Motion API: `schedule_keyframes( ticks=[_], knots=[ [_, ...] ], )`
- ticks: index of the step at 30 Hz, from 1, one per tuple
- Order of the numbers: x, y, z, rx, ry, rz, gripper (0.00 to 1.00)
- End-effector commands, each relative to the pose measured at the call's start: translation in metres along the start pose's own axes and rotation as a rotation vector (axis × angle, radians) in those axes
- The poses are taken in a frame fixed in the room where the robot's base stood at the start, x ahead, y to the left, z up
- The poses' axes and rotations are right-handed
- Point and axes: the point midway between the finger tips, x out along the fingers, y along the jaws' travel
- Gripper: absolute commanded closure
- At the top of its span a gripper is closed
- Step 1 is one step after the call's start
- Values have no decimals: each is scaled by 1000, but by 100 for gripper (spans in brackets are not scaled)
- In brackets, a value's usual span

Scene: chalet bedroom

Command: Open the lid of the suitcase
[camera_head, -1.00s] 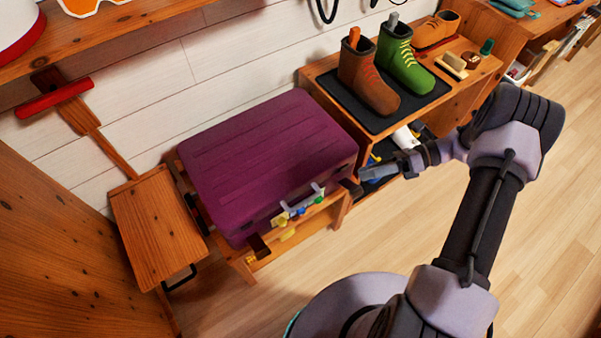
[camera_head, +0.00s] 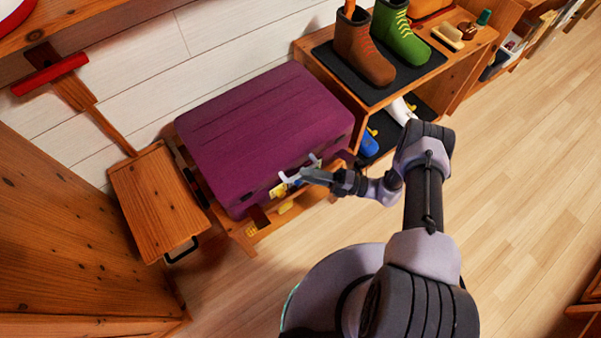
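The suitcase (camera_head: 262,135) is purple with ridges across its lid and lies flat on a low wooden bench (camera_head: 238,232) against the white wall. Its lid is shut. Light latches or handle mounts (camera_head: 290,177) show on its front side, with a yellow tag (camera_head: 278,190) beside them. My gripper (camera_head: 308,175) is at the front side of the suitcase, near the right latch. It overlaps the suitcase front in the picture, and I cannot tell whether it touches. Its fingers are too small and edge-on to show whether they are open.
A wooden shelf unit (camera_head: 440,75) with boots on a dark mat stands right of the suitcase. The floor (camera_head: 520,170) at the right is clear.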

Motion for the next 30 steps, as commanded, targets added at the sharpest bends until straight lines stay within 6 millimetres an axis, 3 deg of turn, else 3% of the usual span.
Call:
schedule_keyframes(
  ticks=[6,14,15,21,30],
  knots=[
    [22,0,0,-1,1,0,64],
    [25,0,0,-1,-1,0,64],
    [25,0,0,-1,0,0,66],
    [24,0,0,-1,0,0,100],
    [24,0,0,-1,0,0,100]
  ],
)
